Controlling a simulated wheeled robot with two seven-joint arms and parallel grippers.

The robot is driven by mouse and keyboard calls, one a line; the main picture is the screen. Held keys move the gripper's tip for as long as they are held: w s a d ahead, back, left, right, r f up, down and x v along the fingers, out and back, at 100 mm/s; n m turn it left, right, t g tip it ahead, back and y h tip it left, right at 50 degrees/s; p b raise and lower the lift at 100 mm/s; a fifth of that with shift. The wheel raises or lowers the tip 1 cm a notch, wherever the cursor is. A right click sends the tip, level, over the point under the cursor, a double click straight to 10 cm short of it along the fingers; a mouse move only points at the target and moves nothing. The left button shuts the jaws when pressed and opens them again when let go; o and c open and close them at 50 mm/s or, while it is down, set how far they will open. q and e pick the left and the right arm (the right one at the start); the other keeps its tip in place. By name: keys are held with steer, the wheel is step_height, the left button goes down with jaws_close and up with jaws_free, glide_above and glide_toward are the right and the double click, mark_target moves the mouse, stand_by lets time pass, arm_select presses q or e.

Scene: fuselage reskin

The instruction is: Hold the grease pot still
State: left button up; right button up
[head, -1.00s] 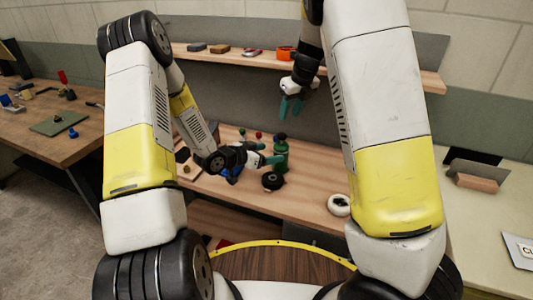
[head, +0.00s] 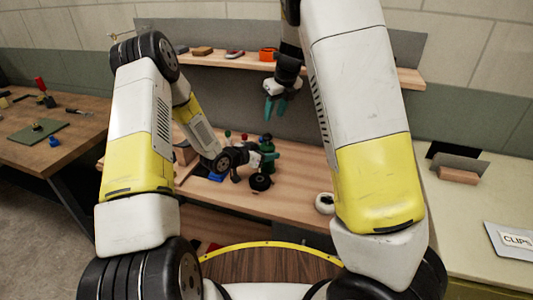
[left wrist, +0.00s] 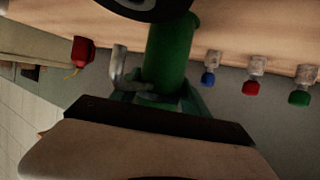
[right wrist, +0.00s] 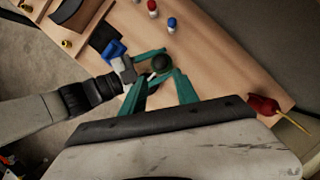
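The grease pot is a green cylinder (left wrist: 170,55) standing upright on the wooden bench. In the head view it shows as a small green shape (head: 267,143), partly hidden by my left gripper (head: 270,156). My left gripper's teal fingers lie on both sides of the pot and appear closed on it. In the right wrist view the pot's dark round top (right wrist: 161,63) shows from above, between those fingers.
Small bottles with blue (left wrist: 208,78), red (left wrist: 251,87) and green (left wrist: 299,97) caps stand near the pot. A black roll (head: 260,182) and a white roll (head: 325,203) lie on the bench. A shelf (head: 350,70) runs behind.

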mark_target(267, 135)
arm_select(q)
jaws_close()
arm_select(e)
steer(key=shift+c, duration=0.3)
steer(key=c, duration=0.3)
steer(key=shift+w+a+n, duration=0.2)
steer(key=shift+a+n, duration=0.05)
steer(key=shift+n, duration=0.05)
steer(key=c, duration=0.4)
steer(key=n, duration=0.1)
steer(key=w+a+n+g, duration=0.1)
steer(key=shift+w+a+f+n, duration=0.1)
steer(key=shift+a+f+n, duration=0.05)
steer(key=shift+a+n, duration=0.15)
jaws_close()
steer(key=shift+w+a+f+n+g+h, duration=0.1)
steer(key=shift+w+f+n+g+h, duration=0.25)
steer(key=shift+f+n, duration=0.55)
steer(key=shift+w+f+n+g+h, duration=0.25)
steer(key=shift+f+n+g+h, duration=0.2)
steer(key=shift+f, duration=0.8)
steer(key=shift+w+a+f+n+g+h, duration=0.1)
steer(key=shift+w+f+n+g+h, duration=0.2)
steer(key=shift+f+n, duration=0.65)
